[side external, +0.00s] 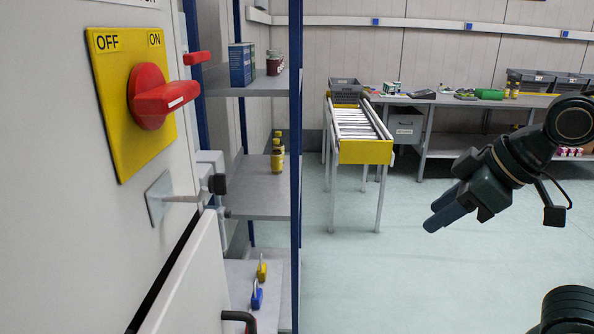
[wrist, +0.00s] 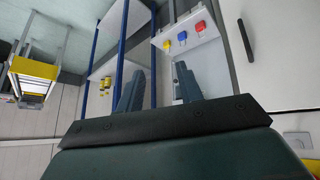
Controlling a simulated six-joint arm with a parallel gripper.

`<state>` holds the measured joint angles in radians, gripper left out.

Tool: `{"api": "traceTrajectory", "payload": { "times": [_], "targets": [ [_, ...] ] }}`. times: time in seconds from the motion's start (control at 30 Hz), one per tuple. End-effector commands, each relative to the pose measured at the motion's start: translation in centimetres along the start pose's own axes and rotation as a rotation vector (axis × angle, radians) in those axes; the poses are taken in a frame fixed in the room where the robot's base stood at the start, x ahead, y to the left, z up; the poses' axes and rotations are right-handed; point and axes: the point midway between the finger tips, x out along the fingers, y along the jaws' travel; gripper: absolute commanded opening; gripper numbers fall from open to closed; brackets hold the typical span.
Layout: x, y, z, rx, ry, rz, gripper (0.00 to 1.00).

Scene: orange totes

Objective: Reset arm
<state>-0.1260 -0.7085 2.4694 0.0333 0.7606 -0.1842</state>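My gripper (side external: 436,213) hangs in the air at the right of the side external view, pointing down and to the left. In the wrist view its two dark fingers stand apart with nothing visible between them (wrist: 156,80), so it is open and empty. It is clear of the cabinet, the shelf and the roller conveyor. A red rotary switch (side external: 150,97) sits on a yellow plate (side external: 108,100) marked OFF and ON, on the pale cabinet (side external: 60,220) at the left.
A blue-posted shelf (side external: 262,200) holds boxes and yellow bottles. A yellow padlock (side external: 262,268) and a blue padlock (side external: 257,296) are low down; a red one (wrist: 200,26) shows in the wrist view. A roller conveyor (side external: 365,152) and workbench (side external: 440,99) stand behind. The middle floor is clear.

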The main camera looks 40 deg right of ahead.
Motion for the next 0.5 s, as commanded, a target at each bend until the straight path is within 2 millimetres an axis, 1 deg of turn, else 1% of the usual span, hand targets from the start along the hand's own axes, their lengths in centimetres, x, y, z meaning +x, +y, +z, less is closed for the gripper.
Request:
{"api": "traceTrajectory", "payload": {
  "times": [0.03, 0.1, 0.2, 0.3, 0.5],
  "targets": [
    [-0.1, 0.4, 1.1, 0.066, -0.031, 0.01, 0.36],
    [-0.2, 0.7, 2.3, 0.144, -0.071, 0.018, 0.36],
    [-0.3, 0.9, 3.5, 0.221, -0.109, 0.027, 0.36],
    [-0.4, 0.9, 4.1, 0.259, -0.13, 0.031, 0.36],
    [-0.4, 0.9, 4.2, 0.27, -0.135, 0.032, 0.36]
  ]
}}
